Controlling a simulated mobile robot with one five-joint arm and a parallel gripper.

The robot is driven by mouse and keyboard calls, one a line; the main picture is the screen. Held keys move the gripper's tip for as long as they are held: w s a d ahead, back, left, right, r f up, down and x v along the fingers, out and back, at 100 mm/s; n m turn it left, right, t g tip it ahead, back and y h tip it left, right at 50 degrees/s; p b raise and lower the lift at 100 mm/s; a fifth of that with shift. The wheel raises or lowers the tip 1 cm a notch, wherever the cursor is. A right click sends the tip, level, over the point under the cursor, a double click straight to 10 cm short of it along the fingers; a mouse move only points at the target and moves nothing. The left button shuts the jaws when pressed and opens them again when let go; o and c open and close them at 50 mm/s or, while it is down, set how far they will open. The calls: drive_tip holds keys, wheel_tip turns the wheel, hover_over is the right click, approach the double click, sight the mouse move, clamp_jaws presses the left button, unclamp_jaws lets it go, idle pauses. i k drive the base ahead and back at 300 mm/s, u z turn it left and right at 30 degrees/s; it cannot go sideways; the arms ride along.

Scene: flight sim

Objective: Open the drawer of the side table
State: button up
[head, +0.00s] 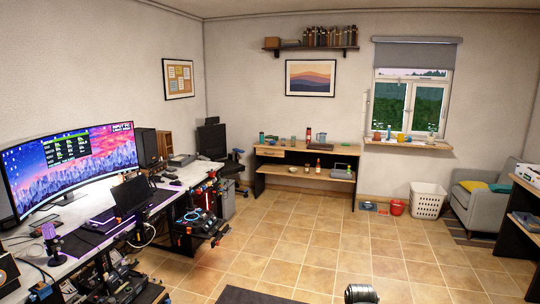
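The side table (338,156) stands against the back wall, across the room. It has a light wooden top, dark side panels and a lower shelf (332,178). A light wooden drawer front (270,153) sits under the left part of the top and looks closed. Its handle is too small to make out. My gripper is not visible. A rounded metallic part at the bottom edge may belong to my arm, but I cannot tell.
A long desk with a curved monitor (75,165) runs along the left. A white basket (427,201), red bucket (397,207) and grey armchair (476,204) are at right. The tiled floor (300,235) between is open.

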sight(259, 151)
drive_tip(key=z, duration=0.1)
drive_tip(key=i, duration=8.45)
drive_tip(key=u, duration=3.25)
